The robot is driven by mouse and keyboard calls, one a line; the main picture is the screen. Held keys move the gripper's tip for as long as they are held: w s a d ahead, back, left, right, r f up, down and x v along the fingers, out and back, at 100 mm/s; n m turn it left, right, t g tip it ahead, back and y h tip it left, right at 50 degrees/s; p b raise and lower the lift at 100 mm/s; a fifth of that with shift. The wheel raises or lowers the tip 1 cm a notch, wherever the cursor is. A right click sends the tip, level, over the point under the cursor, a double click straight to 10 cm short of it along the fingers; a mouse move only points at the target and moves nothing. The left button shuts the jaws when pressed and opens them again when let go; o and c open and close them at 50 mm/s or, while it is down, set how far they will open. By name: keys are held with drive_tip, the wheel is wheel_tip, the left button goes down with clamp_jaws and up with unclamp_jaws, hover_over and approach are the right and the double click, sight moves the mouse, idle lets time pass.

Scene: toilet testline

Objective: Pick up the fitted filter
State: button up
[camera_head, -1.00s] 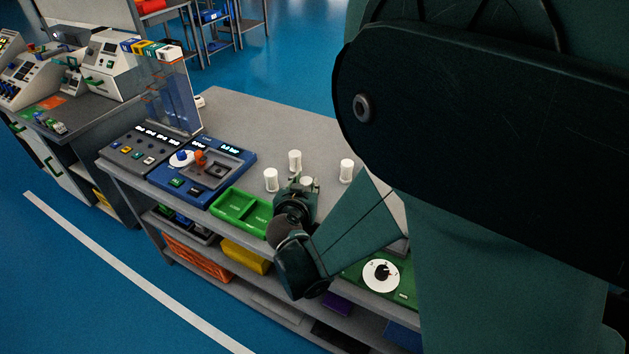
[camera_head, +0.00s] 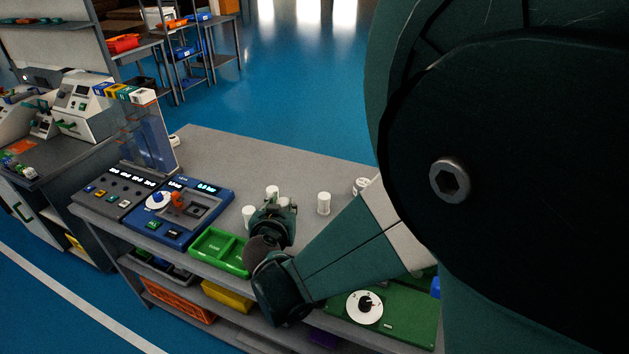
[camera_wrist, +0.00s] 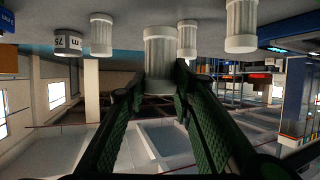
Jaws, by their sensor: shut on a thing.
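Several white cylindrical filters stand on the grey bench. My gripper (camera_head: 276,212) is low over the bench among them. In the wrist view, which appears upside down, a pale ribbed filter (camera_wrist: 160,52) sits between the fingertips of my gripper (camera_wrist: 160,76), which is shut on it. In the head view my gripper mostly hides this filter. Other filters stand apart at the left (camera_head: 248,216), behind (camera_head: 272,191) and at the right (camera_head: 324,204). I cannot tell whether the held filter is clear of the bench.
A marked cylinder (camera_head: 361,187) stands farther right on the bench (camera_head: 290,160). A green tray (camera_head: 216,250) and a blue control panel (camera_head: 186,216) lie left of my gripper. A green dial box (camera_head: 400,318) is at front right. The bench's rear is clear.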

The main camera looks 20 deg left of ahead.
drive_tip(key=shift+r+p, duration=0.4)
drive_tip(key=shift+r, duration=1.45)
drive_tip(key=w+d+r+p, duration=0.1)
drive_tip(key=w+d+r, duration=0.1)
drive_tip(key=w+d, duration=0.4)
drive_tip(key=w+d+r+m+h+p, duration=0.1)
drive_tip(key=w+d, duration=0.5)
drive_tip(key=w, duration=0.6)
drive_tip(key=w+d+r+h+p, duration=0.1)
drive_tip(key=w+d+r, duration=0.2)
drive_tip(key=w+d, duration=0.3)
drive_tip(key=w, duration=0.4)
drive_tip(key=shift+r+m+t, duration=0.3)
drive_tip(key=shift+r+m, duration=0.05)
drive_tip(key=shift+m, duration=0.05)
wheel_tip(320, 180, down, 6)
drive_tip(key=b, duration=0.1)
drive_tip(key=shift+f, duration=0.15)
drive_tip(key=shift+f+b, duration=0.65)
drive_tip(key=shift+f, duration=1.25)
